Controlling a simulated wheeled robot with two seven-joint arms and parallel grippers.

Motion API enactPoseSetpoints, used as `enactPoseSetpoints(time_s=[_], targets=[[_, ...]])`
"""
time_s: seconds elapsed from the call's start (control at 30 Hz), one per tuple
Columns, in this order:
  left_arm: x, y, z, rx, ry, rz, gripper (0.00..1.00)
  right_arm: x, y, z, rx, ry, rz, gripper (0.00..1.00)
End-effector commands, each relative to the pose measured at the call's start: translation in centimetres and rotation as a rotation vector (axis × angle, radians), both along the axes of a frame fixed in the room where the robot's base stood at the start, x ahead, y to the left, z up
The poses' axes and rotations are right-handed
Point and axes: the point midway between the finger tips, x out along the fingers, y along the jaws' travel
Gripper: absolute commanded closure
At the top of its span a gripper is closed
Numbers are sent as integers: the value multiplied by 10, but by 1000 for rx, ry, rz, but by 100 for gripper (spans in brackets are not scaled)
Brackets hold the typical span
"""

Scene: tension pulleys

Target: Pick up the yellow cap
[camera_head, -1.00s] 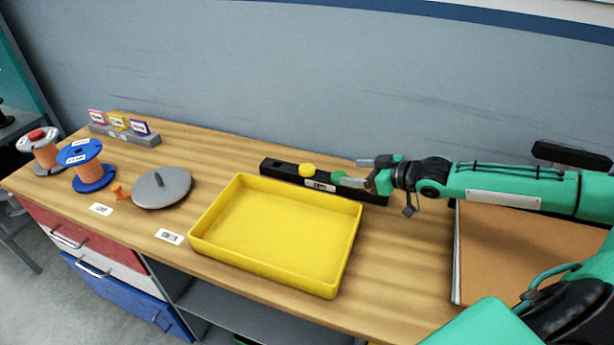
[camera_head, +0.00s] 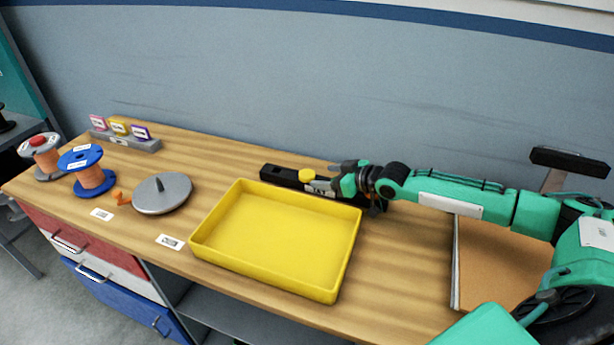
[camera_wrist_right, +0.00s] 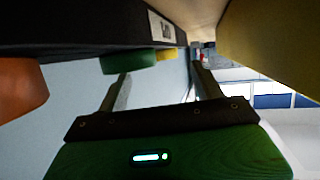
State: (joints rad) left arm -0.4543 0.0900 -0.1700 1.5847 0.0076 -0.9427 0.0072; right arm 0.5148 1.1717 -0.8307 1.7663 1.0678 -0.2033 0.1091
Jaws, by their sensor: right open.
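The yellow cap (camera_head: 307,174) sits on the long black rack (camera_head: 275,173) behind the yellow tray. My right gripper (camera_head: 338,174) is open just right of the yellow cap, level with the rack. In the right wrist view the picture appears upside down; the yellow cap (camera_wrist_right: 167,53) shows beyond the green cap (camera_wrist_right: 127,62), both under the dark rack (camera_wrist_right: 70,25). The open fingers (camera_wrist_right: 160,72) point toward the two caps, apart from the yellow one. An orange cap (camera_wrist_right: 20,88) shows at the left edge there. In the head view my gripper hides the green cap. My left gripper is out of view.
The empty yellow tray (camera_head: 275,285) stands in front of the rack; its wall (camera_wrist_right: 265,50) is close in the wrist view. A grey disc (camera_head: 162,193), spools (camera_head: 90,175) and a small orange piece (camera_head: 122,197) are left. A brown board (camera_head: 500,260) lies right.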

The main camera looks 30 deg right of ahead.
Motion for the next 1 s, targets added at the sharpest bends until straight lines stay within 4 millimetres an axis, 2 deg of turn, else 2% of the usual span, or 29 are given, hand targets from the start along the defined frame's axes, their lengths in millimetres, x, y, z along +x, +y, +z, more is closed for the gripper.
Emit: enactPoseSetpoints(time_s=[0.3, 0.63, 0.67, 0.9, 1.0], targets=[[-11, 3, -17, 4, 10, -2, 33, 32, 20, -11, 3, -1, -1, 32], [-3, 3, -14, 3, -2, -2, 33, 37, 23, -14, 0, 0, 0, 32], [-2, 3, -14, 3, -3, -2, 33, 37, 23, -14, 0, 0, 0, 34], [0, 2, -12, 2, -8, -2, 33, 37, 23, -14, 0, 0, 0, 80], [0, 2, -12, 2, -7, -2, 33, 37, 23, -14, 0, 0, 0, 80]])
